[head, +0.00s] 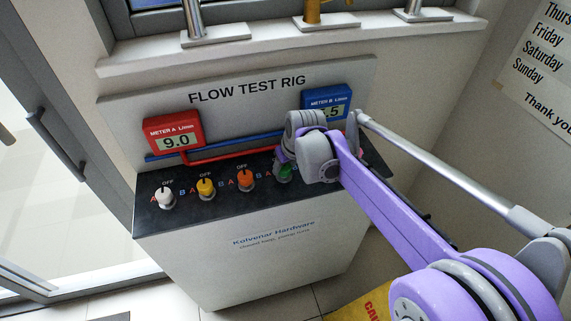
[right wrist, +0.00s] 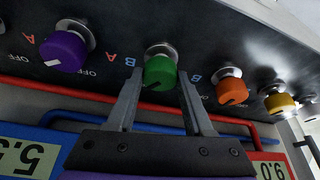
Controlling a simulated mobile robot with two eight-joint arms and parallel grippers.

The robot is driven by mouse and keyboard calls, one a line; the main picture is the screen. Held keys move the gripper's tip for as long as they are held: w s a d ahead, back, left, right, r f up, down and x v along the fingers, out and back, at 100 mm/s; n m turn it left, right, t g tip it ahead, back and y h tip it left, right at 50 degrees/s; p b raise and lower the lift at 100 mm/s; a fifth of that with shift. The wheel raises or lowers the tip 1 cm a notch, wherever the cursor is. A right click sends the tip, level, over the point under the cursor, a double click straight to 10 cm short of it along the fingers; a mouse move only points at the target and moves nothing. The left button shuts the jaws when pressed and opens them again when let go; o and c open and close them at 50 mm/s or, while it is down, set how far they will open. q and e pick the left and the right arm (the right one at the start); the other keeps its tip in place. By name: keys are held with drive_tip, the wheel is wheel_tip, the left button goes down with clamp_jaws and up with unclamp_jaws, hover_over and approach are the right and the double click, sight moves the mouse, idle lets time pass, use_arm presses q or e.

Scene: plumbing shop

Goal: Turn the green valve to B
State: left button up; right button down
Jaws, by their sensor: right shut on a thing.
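The green valve (right wrist: 160,72) is a round knob on the black top of the test rig. In the right wrist view its dark pointer mark faces down and slightly left, toward the meters. My right gripper (right wrist: 158,88) is shut on the green valve, one finger on each side. In the head view the green valve (head: 285,170) is mostly hidden by my right gripper (head: 284,160). My left gripper is in neither view.
White (head: 165,196), yellow (head: 206,187) and orange (head: 245,179) knobs stand left of the green one. A purple knob (right wrist: 65,50) is its other neighbour. Red meter A (head: 174,133) reads 9.0; blue meter B (head: 327,97) is partly hidden.

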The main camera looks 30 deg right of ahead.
drive_tip(key=m+h, duration=0.1)
drive_tip(key=m, duration=0.1)
drive_tip(key=m+h, duration=0.1)
drive_tip(key=m, duration=0.2)
drive_tip(key=shift+a+g, duration=0.15)
drive_tip(key=shift+g, duration=0.15)
drive_tip(key=shift+m, duration=0.3)
drive_tip(key=shift+c, duration=1.4)
unclamp_jaws()
drive_tip(key=p+v, duration=0.1)
drive_tip(key=v, duration=0.9)
drive_tip(key=shift+r, duration=0.4)
drive_tip(key=shift+a, duration=0.15)
